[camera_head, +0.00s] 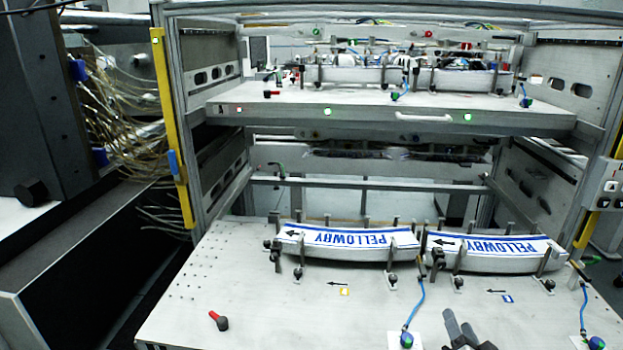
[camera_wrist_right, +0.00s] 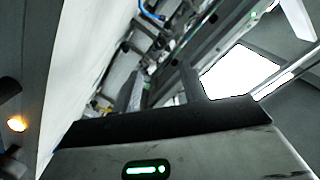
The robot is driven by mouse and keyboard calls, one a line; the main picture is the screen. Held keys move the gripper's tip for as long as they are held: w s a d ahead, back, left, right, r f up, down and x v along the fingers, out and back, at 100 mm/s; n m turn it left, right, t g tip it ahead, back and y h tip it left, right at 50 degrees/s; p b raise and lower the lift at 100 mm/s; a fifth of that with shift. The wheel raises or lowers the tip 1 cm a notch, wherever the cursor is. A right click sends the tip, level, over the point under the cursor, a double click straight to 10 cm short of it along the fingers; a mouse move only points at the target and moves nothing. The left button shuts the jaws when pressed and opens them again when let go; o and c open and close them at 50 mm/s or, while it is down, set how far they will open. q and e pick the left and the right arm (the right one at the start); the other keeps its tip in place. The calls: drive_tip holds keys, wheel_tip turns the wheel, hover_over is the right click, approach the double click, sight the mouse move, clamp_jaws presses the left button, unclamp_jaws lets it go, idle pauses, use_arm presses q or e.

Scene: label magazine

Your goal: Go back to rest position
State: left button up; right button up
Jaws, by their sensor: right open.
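My right gripper (camera_head: 460,324) shows at the bottom edge of the head view, low in front of the lower shelf (camera_head: 260,310). Its fingers are apart with nothing between them. In the right wrist view its dark body fills the lower part, with a green light on it. My left gripper is not in view. The gripper is apart from both stacks.
An upper shelf (camera_head: 310,117) holds more equipment inside the metal frame. A red-black knob (camera_head: 219,320) stands at the lower shelf's front left. Blue hoses (camera_head: 418,300) run down to fittings at the front. Yellow posts (camera_head: 172,120) flank the frame.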

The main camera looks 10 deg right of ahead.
drive_tip(key=a+n+y, duration=0.1)
drive_tip(key=s+a+f+n+g+y, duration=0.1)
drive_tip(key=a, duration=0.1)
drive_tip(key=s+a+n+g, duration=0.1)
drive_tip(key=a, duration=0.1)
drive_tip(key=shift+a+f+n+y, duration=0.15)
drive_tip(key=shift+f+n+y, duration=0.2)
drive_tip(key=shift+n+y, duration=0.05)
drive_tip(key=s+a+n+g+y, duration=0.1)
drive_tip(key=s+a+n+g, duration=0.4)
drive_tip(key=s, duration=0.6)
drive_tip(key=s+a+n+g, duration=0.4)
drive_tip(key=s+g, duration=0.3)
drive_tip(key=s, duration=0.3)
drive_tip(key=w+a+f+t+y, duration=0.2)
drive_tip(key=w+a+f+t, duration=0.3)
drive_tip(key=f+t, duration=0.2)
wheel_tip(320, 180, down, 2)
drive_tip(key=shift+w+f+y, duration=0.1)
drive_tip(key=shift+w+y, duration=0.2)
